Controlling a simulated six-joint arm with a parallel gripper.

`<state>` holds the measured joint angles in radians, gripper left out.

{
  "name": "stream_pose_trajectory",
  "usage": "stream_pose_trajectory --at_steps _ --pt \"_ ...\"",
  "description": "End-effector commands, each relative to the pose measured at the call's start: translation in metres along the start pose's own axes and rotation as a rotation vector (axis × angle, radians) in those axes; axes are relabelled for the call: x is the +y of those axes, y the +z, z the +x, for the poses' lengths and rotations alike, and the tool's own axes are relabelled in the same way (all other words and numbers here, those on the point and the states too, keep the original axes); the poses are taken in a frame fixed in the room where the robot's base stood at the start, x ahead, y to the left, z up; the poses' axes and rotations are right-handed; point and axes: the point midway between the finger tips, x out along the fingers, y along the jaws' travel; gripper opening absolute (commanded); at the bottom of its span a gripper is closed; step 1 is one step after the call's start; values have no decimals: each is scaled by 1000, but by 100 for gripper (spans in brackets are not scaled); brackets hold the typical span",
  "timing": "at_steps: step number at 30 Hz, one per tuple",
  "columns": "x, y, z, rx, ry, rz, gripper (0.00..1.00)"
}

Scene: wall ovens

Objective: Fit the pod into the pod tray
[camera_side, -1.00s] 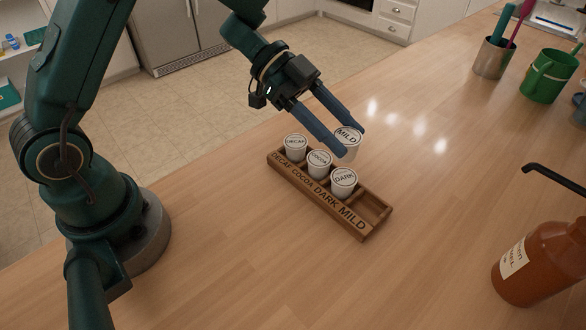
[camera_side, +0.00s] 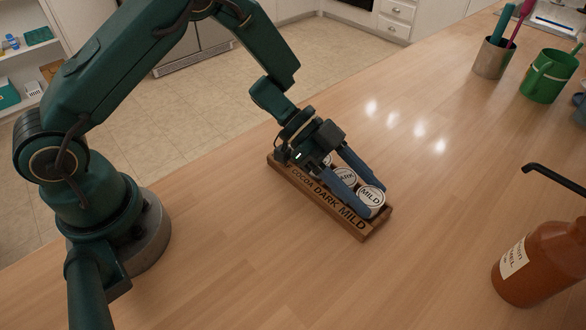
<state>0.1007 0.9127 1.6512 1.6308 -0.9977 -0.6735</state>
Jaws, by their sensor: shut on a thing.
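The white pod labelled MILD (camera_side: 371,196) is between the fingertips of my gripper (camera_side: 367,194), which is shut on it. The pod is at the right end of the wooden pod tray (camera_side: 328,206), over the compartment marked MILD. The fingers hide its lower part, so I cannot tell how deep it sits. The pod labelled DARK (camera_side: 345,177) is in the compartment beside it, partly behind the fingers. A bit of another white pod (camera_side: 326,160) shows under my gripper.
An orange-brown bottle (camera_side: 545,262) with a black spout stands at the right. A metal cup with utensils (camera_side: 493,58) and a green mug (camera_side: 547,76) stand at the back right. The wooden counter (camera_side: 430,190) around the tray is clear.

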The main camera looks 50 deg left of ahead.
Motion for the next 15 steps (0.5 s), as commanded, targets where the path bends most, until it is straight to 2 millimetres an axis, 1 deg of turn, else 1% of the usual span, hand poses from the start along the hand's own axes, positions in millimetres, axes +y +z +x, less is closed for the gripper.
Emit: stream_pose_trajectory --at_steps 6,7,8,9,15 --pt "0 3 1 0 0 0 0" --pt "0 2 1 0 0 1 64" --pt "0 2 1 0 0 1 75" --pt "0 2 1 0 0 1 82" --pt "0 2 1 0 0 1 82"
